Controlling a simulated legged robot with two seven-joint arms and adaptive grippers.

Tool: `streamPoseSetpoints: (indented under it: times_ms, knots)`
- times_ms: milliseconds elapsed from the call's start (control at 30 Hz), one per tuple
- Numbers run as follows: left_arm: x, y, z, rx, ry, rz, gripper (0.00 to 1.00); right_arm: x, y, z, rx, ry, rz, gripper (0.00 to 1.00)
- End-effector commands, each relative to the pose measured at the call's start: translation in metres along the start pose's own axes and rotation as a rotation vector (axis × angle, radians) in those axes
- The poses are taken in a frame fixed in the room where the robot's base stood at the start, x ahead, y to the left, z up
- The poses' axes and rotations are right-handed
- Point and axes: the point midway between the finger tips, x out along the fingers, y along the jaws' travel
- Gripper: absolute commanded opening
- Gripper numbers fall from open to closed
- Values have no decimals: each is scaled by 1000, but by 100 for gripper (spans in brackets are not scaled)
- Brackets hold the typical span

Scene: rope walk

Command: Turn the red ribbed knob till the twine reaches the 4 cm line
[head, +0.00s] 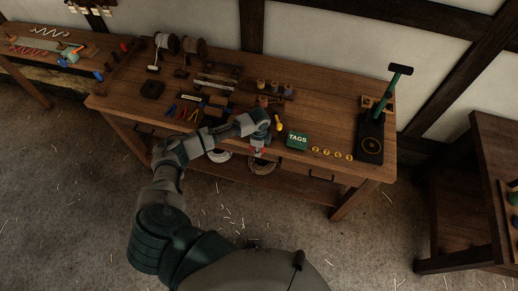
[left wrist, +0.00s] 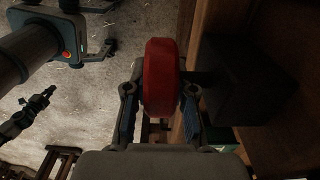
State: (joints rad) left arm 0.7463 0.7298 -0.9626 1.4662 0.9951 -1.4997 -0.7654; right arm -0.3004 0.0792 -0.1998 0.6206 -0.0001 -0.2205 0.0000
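The red ribbed knob (left wrist: 162,78) fills the middle of the left wrist view, edge-on. In the head view only a bit of red (head: 258,151) shows at the table's front edge, under my left gripper. My left gripper (left wrist: 160,98) has one finger on each side of the knob, and the fingertips appear closed against its two faces. A dark block (left wrist: 252,82) stands beside the knob. I cannot make out the twine or the 4 cm line in either view. My right gripper is absent from the head view; a dark jointed part (left wrist: 28,113) in the wrist view may be it.
The wooden table (head: 335,167) holds a green TAGS box (head: 297,140), several yellow discs (head: 328,153) and a dark stand with a green-handled tool (head: 370,142). Spools (head: 196,46) stand at the back. A second table (head: 480,190) is at right. Straw-strewn floor lies in front.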

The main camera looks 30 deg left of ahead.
Motion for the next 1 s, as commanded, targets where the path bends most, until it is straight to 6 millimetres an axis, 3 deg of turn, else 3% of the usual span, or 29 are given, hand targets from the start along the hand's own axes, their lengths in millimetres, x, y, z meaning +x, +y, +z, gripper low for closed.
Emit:
streamPoseSetpoints:
  times_ms: [367,600,633,667,1000]
  knots:
    - [-4,-1,0,-3,100,-2,0,-14,0,-2,0,1,0,0]
    - [-2,-2,0,-1,107,-4,0,-11,0,-2,0,1,0,0]
    - [-2,-2,0,-2,106,-5,32,-11,0,-2,0,1,0,0]
    - [-2,-2,0,-2,106,-5,35,-11,0,-2,0,1,0,0]
    - [-5,-2,0,-1,106,-3,35,-11,3,-1,-2,1,3,0]
